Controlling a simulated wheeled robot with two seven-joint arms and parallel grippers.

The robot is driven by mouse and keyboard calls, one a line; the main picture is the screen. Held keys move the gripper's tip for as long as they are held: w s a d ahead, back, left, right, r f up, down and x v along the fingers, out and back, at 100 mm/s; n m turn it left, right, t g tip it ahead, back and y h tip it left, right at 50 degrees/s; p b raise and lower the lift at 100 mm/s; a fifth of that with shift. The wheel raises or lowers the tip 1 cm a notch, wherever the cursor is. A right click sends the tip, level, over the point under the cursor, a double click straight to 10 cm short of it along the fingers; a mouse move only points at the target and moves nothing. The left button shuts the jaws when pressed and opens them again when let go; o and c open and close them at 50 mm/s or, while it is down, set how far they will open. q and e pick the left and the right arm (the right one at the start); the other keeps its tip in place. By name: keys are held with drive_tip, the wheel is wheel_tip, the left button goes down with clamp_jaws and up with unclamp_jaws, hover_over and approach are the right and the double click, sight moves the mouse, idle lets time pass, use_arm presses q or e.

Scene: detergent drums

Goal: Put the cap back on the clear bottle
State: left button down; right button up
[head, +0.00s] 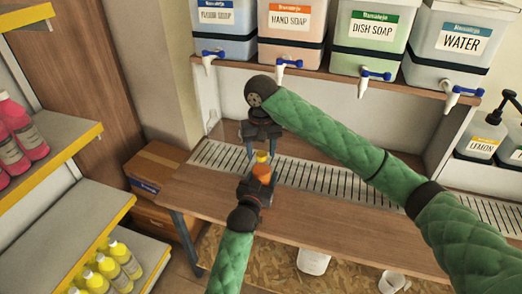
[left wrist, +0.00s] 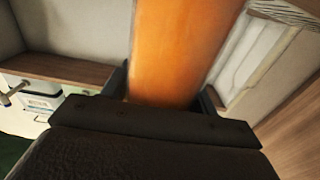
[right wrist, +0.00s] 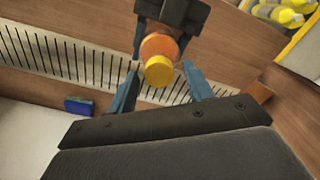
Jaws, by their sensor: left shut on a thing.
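The bottle (head: 261,173) shows orange, upright above the counter, with a yellow cap (head: 262,157) at its top. My left gripper (head: 258,186) is shut on the bottle from the front; the orange body fills the space between its fingers in the left wrist view (left wrist: 165,60). My right gripper (head: 262,153) comes from above with its fingers apart. In the right wrist view the cap (right wrist: 158,72) lies between the two blue fingers, with a gap at each side. Whether the cap is seated fully on the neck cannot be told.
The wooden counter (head: 330,205) with a slotted drain strip (head: 320,180) lies below. Drums with taps stand on the shelf above, including dish soap (head: 367,42) and water (head: 455,45). Shelves with pink and yellow bottles (head: 105,265) stand at left. A cardboard box (head: 155,168) sits beside the counter.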

drive_tip(key=shift+r, duration=2.2)
drive_tip(key=shift+r, duration=0.1)
drive_tip(key=shift+c, duration=0.2)
